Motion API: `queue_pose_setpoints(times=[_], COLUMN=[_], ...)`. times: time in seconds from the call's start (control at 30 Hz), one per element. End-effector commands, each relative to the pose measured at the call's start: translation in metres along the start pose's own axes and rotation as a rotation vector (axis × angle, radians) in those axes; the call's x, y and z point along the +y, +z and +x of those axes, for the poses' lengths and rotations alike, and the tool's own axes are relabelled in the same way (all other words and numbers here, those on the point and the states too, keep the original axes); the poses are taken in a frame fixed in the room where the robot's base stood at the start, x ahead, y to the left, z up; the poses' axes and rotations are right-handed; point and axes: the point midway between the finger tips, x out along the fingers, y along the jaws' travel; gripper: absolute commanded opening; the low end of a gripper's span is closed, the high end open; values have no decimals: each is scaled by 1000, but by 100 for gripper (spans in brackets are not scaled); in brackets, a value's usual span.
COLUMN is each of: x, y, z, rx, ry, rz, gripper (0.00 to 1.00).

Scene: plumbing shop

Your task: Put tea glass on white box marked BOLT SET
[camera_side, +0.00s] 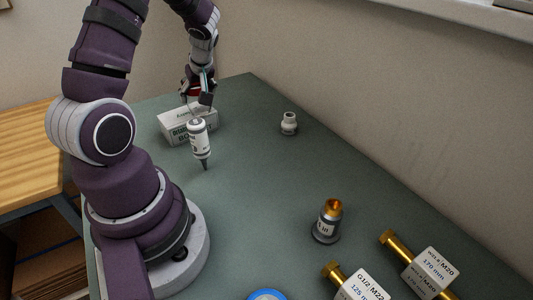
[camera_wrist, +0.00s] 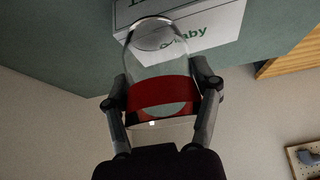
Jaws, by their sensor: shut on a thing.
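My gripper (camera_side: 200,92) is shut on a clear tea glass with a red band (camera_wrist: 163,93), one finger on each side of it in the wrist view. The glass's red band (camera_side: 190,93) partly shows behind the fingers in the side view. The white box (camera_side: 174,128) with green and dark lettering stands on the table just below the gripper; it also shows beyond the glass in the wrist view (camera_wrist: 215,25). The glass is over or close to the box; I cannot tell whether they touch. The bottle hides part of the box's lettering.
A small white fitting (camera_side: 289,123) is to the right. A grey, brass-topped fitting (camera_side: 327,222) and labelled brass parts (camera_side: 431,272) lie at the near right. The table's middle is clear.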

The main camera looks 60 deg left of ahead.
Motion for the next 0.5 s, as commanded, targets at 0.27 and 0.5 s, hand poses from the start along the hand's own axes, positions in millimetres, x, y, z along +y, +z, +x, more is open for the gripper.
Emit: queue_pose_setpoints(times=[0.27,0.5], x=[1,-18], y=[-38,-67], z=[-58,-69], rx=[5,7], ry=[8,-137], rz=[-3,-198], gripper=[25,24])
